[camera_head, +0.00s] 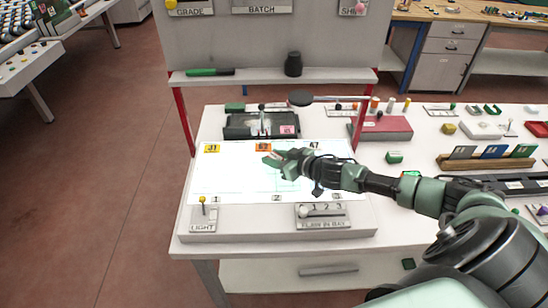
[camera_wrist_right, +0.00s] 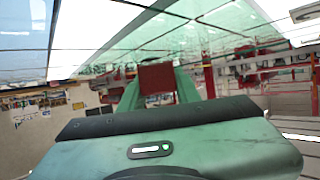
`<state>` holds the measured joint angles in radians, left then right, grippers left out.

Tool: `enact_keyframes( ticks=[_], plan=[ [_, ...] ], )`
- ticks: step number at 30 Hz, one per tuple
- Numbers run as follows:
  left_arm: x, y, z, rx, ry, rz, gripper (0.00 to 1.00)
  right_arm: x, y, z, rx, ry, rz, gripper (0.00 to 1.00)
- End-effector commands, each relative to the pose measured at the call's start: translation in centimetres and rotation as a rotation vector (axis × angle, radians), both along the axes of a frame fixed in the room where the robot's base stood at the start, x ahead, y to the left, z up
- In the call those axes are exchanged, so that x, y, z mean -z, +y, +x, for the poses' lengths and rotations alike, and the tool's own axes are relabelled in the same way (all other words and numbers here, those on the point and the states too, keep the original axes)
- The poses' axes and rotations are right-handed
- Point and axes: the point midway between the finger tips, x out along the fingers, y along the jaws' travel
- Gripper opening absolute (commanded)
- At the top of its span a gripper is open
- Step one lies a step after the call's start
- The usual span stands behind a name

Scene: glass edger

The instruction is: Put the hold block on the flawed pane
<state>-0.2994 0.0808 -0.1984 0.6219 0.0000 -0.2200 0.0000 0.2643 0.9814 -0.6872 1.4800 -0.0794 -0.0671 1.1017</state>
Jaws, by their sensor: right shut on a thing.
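My right gripper (camera_head: 269,159) reaches in from the right, low over the middle of the lit white table (camera_head: 222,185). In the right wrist view its green fingers (camera_wrist_right: 158,88) are shut on a dark red block (camera_wrist_right: 157,77), which looks like the hold block. A faint greenish glass pane (camera_head: 290,184) shows on the lit table below the gripper. I cannot make out a flaw, or whether the block touches glass. My left gripper is not in view.
A shelf (camera_head: 235,79) with a black jar (camera_head: 293,64) is above.

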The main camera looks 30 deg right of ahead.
Motion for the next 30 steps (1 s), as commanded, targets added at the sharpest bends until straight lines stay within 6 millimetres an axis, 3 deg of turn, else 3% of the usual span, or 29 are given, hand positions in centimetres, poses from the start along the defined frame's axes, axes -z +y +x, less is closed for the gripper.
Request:
enact_keyframes(
  ticks=[3,4,6,18,30],
  plan=[
    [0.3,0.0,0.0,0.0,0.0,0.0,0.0,0.4,0.0,0.0,0.0,0.0,0.0,0.0],
    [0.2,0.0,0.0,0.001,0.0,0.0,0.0,0.3,0.0,0.0,0.0,0.0,-0.001,0.38],
    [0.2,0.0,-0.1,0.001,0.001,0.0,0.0,0.3,0.0,0.0,0.0,0.0,-0.001,0.54],
    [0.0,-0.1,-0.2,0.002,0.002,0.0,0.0,-0.2,0.0,-0.1,0.0,0.0,0.0,0.54],
    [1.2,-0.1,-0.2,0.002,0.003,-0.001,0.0,-1.8,-1.2,-5.1,-0.001,0.004,-0.001,0.54]
  ],
)
